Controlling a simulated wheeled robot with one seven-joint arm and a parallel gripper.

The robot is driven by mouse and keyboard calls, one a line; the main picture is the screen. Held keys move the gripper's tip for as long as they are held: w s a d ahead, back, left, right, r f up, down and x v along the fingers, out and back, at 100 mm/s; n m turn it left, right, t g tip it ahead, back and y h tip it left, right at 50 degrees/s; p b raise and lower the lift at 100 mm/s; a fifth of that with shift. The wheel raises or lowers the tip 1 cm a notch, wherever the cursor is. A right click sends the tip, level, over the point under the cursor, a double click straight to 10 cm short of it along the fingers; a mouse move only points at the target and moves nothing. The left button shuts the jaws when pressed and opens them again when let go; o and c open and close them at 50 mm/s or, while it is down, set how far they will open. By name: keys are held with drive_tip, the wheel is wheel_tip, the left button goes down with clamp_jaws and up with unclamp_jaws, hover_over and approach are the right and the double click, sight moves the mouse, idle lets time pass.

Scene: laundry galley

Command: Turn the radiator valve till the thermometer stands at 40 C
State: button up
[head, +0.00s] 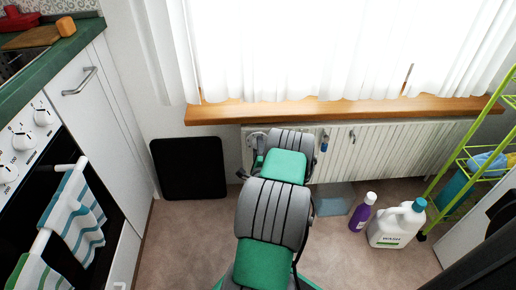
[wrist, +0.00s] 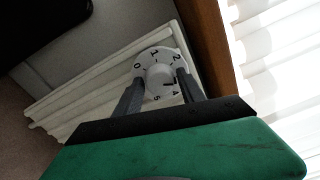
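The radiator valve, a round pale dial with a raised knob and black numbers (wrist: 158,73), is in the middle of the wrist view. It shows in part in the head view, beyond my arm at the radiator's left end. In the wrist view my gripper (wrist: 160,77) has one dark finger on each side of the knob, with the tips close to it. I cannot tell whether they touch it. In the head view a small blue object (head: 324,143) is on the radiator front. I cannot tell if it is the thermometer, and no reading is legible.
The white radiator (head: 400,145) stands below a wooden sill (head: 340,110). A black panel (head: 188,168) leans on the wall at left. A purple bottle (head: 361,212), a white detergent jug (head: 397,224) and a green rack (head: 460,165) stand at right.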

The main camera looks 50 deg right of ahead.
drive_tip(key=shift+o, duration=1.1)
drive_tip(key=shift+s, duration=0.1)
drive_tip(key=v, duration=0.7)
drive_tip(key=shift+s+a+b, duration=0.2)
drive_tip(key=shift+a+b, duration=0.05)
drive_tip(key=shift+b, duration=0.2)
